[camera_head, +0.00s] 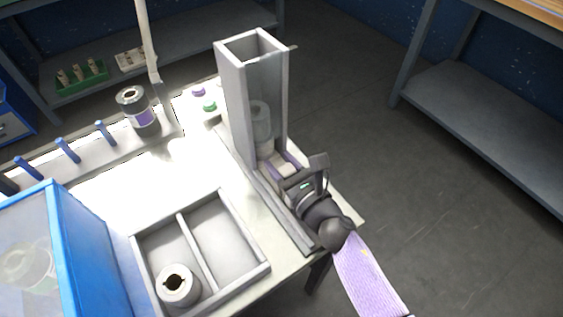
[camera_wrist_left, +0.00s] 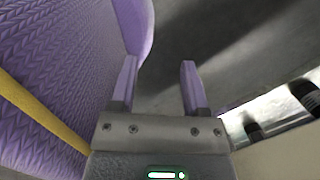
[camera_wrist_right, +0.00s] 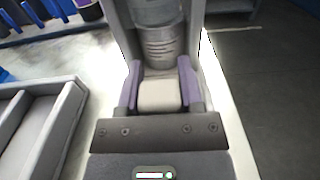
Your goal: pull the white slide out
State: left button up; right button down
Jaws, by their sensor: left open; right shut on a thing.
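The white slide (camera_wrist_right: 160,95) sits at the foot of a tall grey tower (camera_head: 232,100). My right gripper (camera_head: 281,165) is at the tower's lower opening, shut on the slide's end. In the right wrist view its purple fingers (camera_wrist_right: 160,88) lie on either side of the slide, one touching each side. The slide's far part is hidden inside the tower. A grey roll (camera_wrist_right: 158,40) stands in the tower just behind the slide. My left gripper (camera_wrist_left: 159,75) is open and empty in the left wrist view, and is not seen in the head view.
A two-part grey tray (camera_head: 187,232) with a roll (camera_head: 176,284) in its left part stands on the white table (camera_head: 113,205). A blue-framed box (camera_head: 62,230) is at the left. Blue pegs (camera_head: 68,150) stand behind. Floor lies open to the right.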

pick_arm(q)
jog(key=shift+s, duration=0.3)
jog(key=shift+w, duration=0.25)
pick_arm(e)
jog(key=v, duration=0.7)
jog(key=shift+f, duration=0.1)
jog(key=v, duration=0.3)
pick_arm(q)
jog(key=shift+s+d, duration=0.55)
jog(key=shift+s, duration=0.35)
